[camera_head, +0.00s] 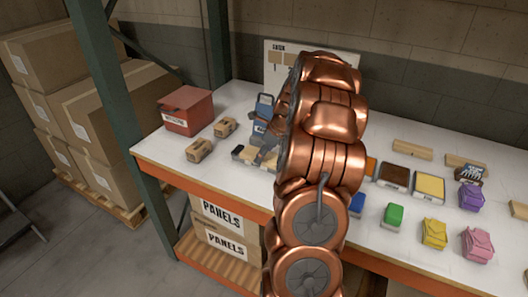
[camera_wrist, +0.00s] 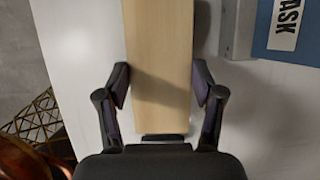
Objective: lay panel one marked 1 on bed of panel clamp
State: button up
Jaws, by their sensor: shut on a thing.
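In the wrist view my gripper (camera_wrist: 160,95) is shut on a pale wooden panel (camera_wrist: 160,50), with one finger at each long edge. The panel runs away from the palm and out of the top of the picture. I see no number on its visible face, so I cannot tell whether it is panel one. In the head view my copper arm hides most of the gripper and the held panel. A low grey fixture with pale pieces (camera_head: 240,153) shows left of the arm. I cannot tell whether it is the panel clamp.
On the white table stand a red box (camera_head: 187,110), small cartons (camera_head: 200,150), wooden pieces (camera_head: 412,150), a dark tray (camera_head: 393,175) and coloured bags (camera_head: 435,232). A green post (camera_head: 110,90) rises at left.

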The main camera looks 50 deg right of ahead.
jog(key=shift+f, duration=0.15)
jog(key=o, duration=1.3)
jog(key=b+v, duration=0.2)
jog(key=v, duration=1)
jog(key=shift+b, duration=0.4)
jog(key=s+a+n+g, duration=0.35)
jog(key=a+n, duration=1.15)
jog(key=a, duration=1.1)
jog(key=s+a+f+n+g, duration=0.1)
jog(key=s+a+f+n, duration=0.1)
jog(key=s+a+n, duration=0.4)
jog(key=s+a+f+n+g+h, duration=0.1)
jog(key=s+a+f+n, duration=0.1)
jog(key=s+a+n, duration=0.5)
jog(key=s+n, duration=0.4)
jog(key=s, duration=0.5)
jog(key=shift+f+n+g, duration=0.3)
jog(key=shift+g, duration=0.05)
jog(key=shift+s, duration=0.1)
